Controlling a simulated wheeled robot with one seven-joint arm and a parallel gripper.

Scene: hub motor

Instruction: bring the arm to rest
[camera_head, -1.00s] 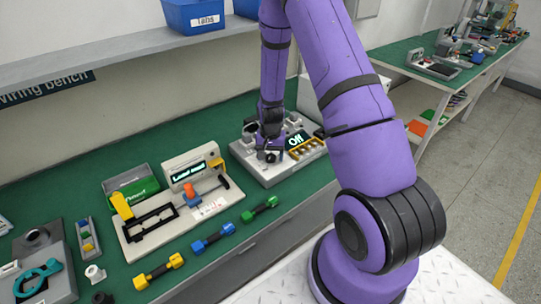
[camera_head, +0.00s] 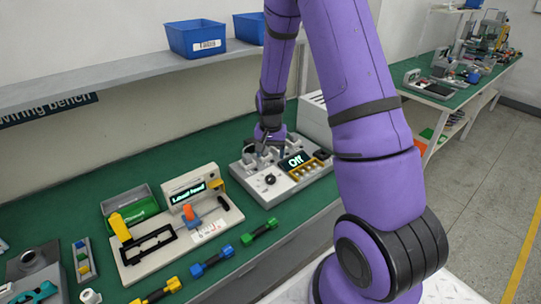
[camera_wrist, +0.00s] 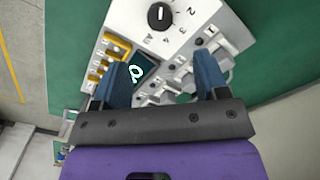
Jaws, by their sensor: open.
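My purple arm reaches down from the top of the head view to the green workbench (camera_head: 75,215). My gripper (camera_wrist: 160,75) shows two blue fingers spread apart in the wrist view, with nothing between them. The gripper is over the grey control box (camera_head: 252,176), which has a dark knob, a display reading "Off" (camera_head: 297,160) and yellow parts along one side. In the wrist view the box (camera_wrist: 195,20) shows its numbered dial (camera_wrist: 161,16) and a row of grey clamps below the fingers. Whether the fingers touch the box I cannot tell.
A fixture (camera_head: 150,262) with a "Load" display stands left of the box, beside a green bin (camera_head: 140,211). Green (camera_head: 260,232), blue (camera_head: 212,262) and yellow (camera_head: 158,293) dumbbell-shaped pieces lie along the front edge. A shelf with blue bins (camera_head: 200,36) runs above.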

